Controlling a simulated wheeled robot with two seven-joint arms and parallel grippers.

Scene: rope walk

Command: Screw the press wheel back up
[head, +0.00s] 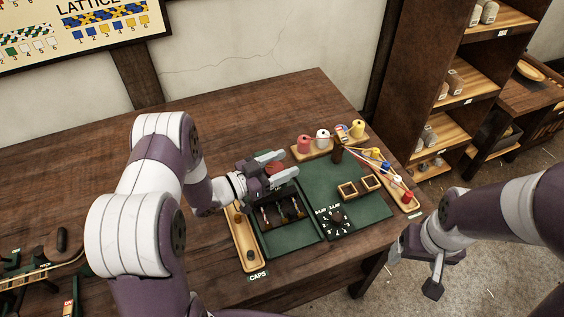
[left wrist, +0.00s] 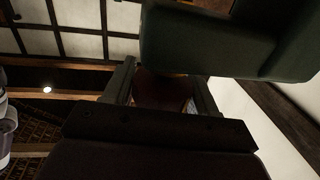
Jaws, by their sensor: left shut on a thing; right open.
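My left gripper (head: 275,167) is over the back of the black press-like frame (head: 283,208) on the green mat. Its two pale fingers are shut on a small red part, which I take to be the press wheel (head: 274,169). The fingers hide most of it, and I cannot tell how high it is screwed. In the dark left wrist view a dark red shape (left wrist: 162,90) shows between the fingers. Several upright pieces stand inside the black frame. My right gripper (head: 436,276) is open and empty, off the table's right front edge.
The green mat (head: 318,180) carries a black dial plate (head: 335,222) and two small wooden frames (head: 348,190). A wooden caps tray (head: 243,240) lies left of the mat. Shelves (head: 455,90) stand at right.

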